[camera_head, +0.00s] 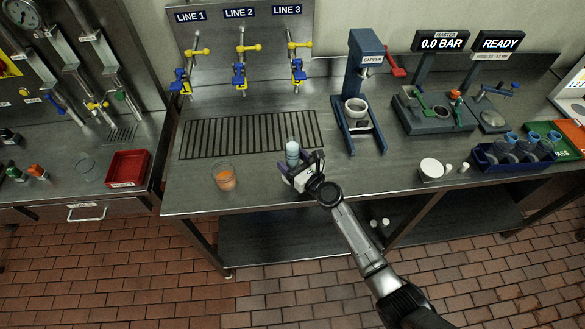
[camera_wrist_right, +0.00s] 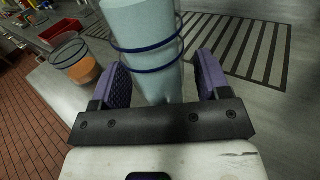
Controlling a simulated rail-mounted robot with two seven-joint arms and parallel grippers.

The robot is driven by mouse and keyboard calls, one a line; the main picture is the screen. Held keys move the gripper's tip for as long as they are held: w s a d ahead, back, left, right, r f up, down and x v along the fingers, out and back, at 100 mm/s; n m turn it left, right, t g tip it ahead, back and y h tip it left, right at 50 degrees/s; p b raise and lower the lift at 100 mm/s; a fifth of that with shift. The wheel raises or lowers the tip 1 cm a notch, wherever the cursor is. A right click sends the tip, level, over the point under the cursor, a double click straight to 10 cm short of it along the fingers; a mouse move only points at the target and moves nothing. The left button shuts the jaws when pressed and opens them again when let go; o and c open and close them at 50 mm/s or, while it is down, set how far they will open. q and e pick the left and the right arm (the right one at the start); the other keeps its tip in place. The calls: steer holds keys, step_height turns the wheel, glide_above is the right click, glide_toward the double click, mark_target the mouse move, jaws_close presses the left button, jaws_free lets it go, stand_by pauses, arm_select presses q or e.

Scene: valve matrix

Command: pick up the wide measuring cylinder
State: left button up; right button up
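A pale blue-white measuring cylinder with dark blue rings (camera_head: 292,150) stands on the steel bench, in front of the drain grille; I take it as the wide one. It fills the top middle of the right wrist view (camera_wrist_right: 148,45), its top cut off. My right gripper (camera_head: 299,170) is low at the cylinder, with its purple-padded fingers (camera_wrist_right: 163,85) on either side of it. A gap shows between the right-hand pad and the cylinder, so the gripper looks open around it. The cylinder's base is hidden behind the gripper. My left gripper is not in view.
A glass beaker with orange liquid (camera_head: 225,178) stands left of the cylinder and shows in the wrist view (camera_wrist_right: 75,62). Behind are the drain grille (camera_head: 215,136) and valve lines. The capper (camera_head: 365,90) stands to the right. The bench's front edge is close.

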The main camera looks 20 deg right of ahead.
steer(key=c, duration=1.1)
steer(key=shift+r, duration=0.15)
